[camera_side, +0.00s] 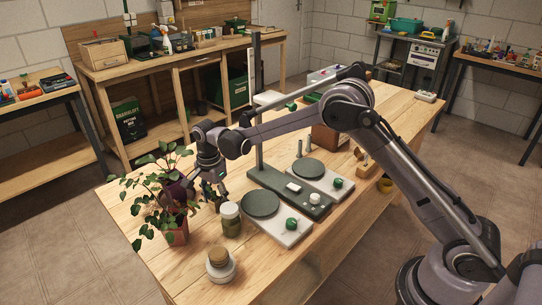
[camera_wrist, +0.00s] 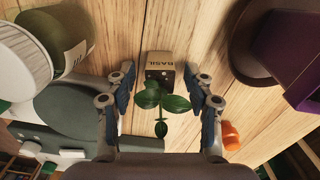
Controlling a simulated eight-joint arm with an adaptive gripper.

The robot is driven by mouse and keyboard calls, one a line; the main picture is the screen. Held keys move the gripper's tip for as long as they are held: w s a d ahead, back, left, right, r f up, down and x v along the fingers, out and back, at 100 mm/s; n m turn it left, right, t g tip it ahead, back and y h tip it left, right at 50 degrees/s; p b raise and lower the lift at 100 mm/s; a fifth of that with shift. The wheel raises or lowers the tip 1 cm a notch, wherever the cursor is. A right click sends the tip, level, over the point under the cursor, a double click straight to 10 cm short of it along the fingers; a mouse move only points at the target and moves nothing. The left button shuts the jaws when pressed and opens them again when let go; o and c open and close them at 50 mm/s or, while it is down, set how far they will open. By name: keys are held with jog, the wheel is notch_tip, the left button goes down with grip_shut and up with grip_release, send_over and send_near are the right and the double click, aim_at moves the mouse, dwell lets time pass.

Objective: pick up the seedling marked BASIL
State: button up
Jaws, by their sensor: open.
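The seedling marked BASIL shows in the wrist view as a small pale pot (camera_wrist: 159,64) with dark lettering and green leaves (camera_wrist: 160,98). It is between the two fingers of my gripper (camera_wrist: 159,78), which are spread apart, with wood visible between each finger and the pot. In the side view my gripper (camera_side: 211,184) points down over the left part of the bench, beside the potted plants. The seedling is mostly hidden there by the gripper, and I cannot make out its label.
A jar with a pale lid (camera_side: 230,211) stands close beside my gripper. Round grey-green plates (camera_side: 260,204) on pale bases lie to the right. A purple pot (camera_wrist: 280,40) is at the wrist view's right.

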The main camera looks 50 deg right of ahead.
jog(key=shift+f, duration=0.2)
jog(key=c, duration=1)
jog(key=shift+c, duration=0.2)
